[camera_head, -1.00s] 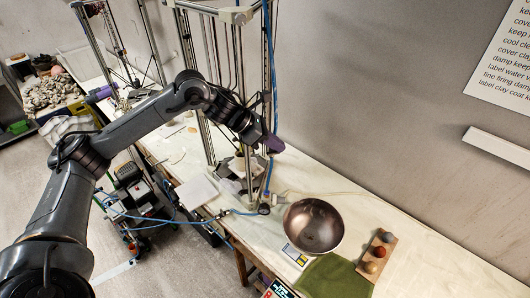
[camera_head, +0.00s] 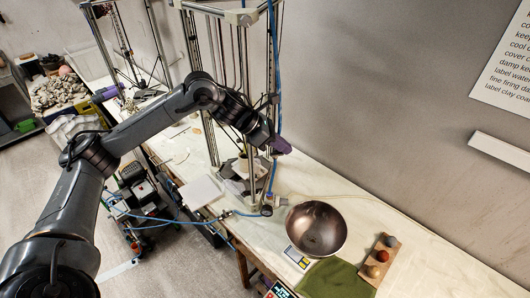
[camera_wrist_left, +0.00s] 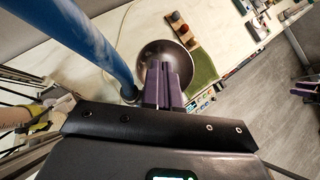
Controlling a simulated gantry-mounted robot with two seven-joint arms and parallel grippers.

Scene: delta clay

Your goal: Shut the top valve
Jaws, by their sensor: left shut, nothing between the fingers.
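My left gripper (camera_head: 283,146) has purple fingers. In the head view it appears beside the front post of the tall delta frame and the blue hose (camera_head: 276,60). In the left wrist view its fingers (camera_wrist_left: 166,85) are pressed together and empty, and a thick blue pipe-like hose (camera_wrist_left: 85,40) runs past on the left, apart from them. I cannot make out the top valve clearly in either view. A small round gauge-like fitting (camera_head: 267,210) sits at the foot of the post, below the gripper.
A metal bowl (camera_head: 316,228) stands on the bench by a green cloth (camera_head: 332,280) and a wooden board with coloured balls (camera_head: 378,262). The delta frame's posts (camera_head: 213,90) stand close to my arm. The bench is clear along the wall.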

